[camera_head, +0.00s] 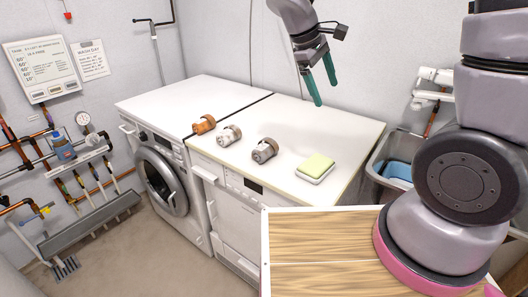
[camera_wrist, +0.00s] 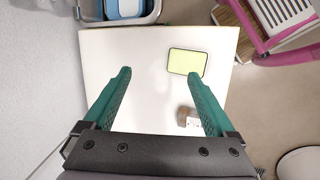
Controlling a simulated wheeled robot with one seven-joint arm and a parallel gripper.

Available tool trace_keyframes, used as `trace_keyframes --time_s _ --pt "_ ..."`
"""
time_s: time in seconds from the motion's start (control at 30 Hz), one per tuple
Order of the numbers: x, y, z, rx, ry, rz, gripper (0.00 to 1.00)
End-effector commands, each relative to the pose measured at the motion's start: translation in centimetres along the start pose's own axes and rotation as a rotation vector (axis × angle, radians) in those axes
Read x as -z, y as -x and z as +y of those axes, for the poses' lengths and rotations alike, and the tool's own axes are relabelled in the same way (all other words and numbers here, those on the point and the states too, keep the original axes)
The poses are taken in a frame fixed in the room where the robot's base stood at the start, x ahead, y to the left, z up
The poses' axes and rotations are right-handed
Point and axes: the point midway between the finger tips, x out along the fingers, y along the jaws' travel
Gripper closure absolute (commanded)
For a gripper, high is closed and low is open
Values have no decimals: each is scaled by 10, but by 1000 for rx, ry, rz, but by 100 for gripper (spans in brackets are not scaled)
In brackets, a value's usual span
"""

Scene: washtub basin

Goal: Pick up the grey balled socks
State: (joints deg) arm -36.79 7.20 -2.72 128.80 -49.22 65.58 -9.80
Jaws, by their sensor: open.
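The grey balled socks (camera_head: 264,151) lie on the white worktop of the machines, the rightmost of three similar balls in the head view. They are dark grey with a brownish band. In the wrist view a small brownish and pale ball (camera_wrist: 187,117) lies beside the right finger, partly covered by it; it is likely the same one, but I cannot be sure. My gripper (camera_head: 325,93) hangs above the back of the worktop, green fingers pointing down, apart from the socks. It also shows in the wrist view (camera_wrist: 158,74), open with nothing between its fingers.
A whitish-grey ball (camera_head: 229,136) and an orange-brown ball (camera_head: 204,124) lie to the left of the grey one. A yellow-green sponge on a pale base (camera_head: 315,167) lies to the right. A basin (camera_head: 376,165) with blue content stands beyond the worktop's right edge. A wall runs behind.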

Motion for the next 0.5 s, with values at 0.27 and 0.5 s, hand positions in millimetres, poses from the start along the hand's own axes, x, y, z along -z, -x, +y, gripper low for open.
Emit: trace_keyframes --time_s 0.27,0.5 --pt "102 -50 -77 -376 618 -157 9" --pt "168 -86 -162 -706 1054 -222 9"
